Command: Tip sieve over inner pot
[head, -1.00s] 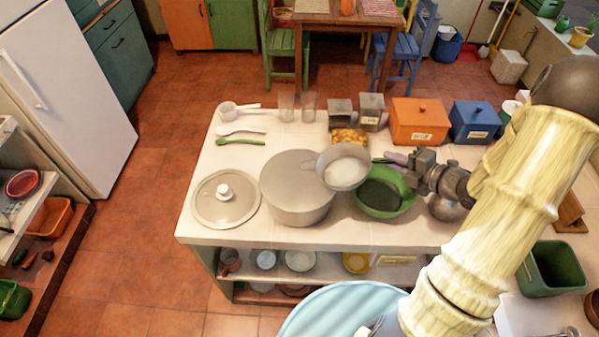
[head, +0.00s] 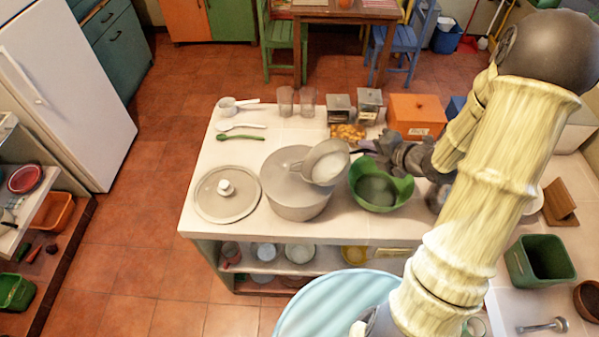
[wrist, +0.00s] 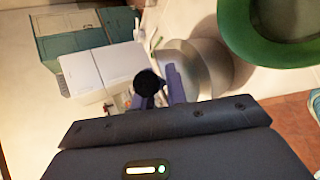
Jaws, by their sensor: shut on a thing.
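The sieve (head: 313,160) is a grey round bowl with pale white contents, held over the right side of the large grey pot (head: 292,207). It is tilted, and its open side faces right and toward the head camera. My gripper (head: 366,151) is to the right of the sieve, shut on its dark handle. In the wrist view the purple fingers (wrist: 160,88) close around the dark handle end (wrist: 148,82). The sieve hides part of the pot's top. I cannot tell whether the sieve touches the pot rim.
A green bowl (head: 402,186) stands right of the pot, below my gripper. A lid (head: 210,207) lies left of the pot. Two glasses, grey canisters (head: 369,107) and an orange box (head: 417,112) line the back. Spoons lie at back left. The counter's front left (head: 240,236) is clear.

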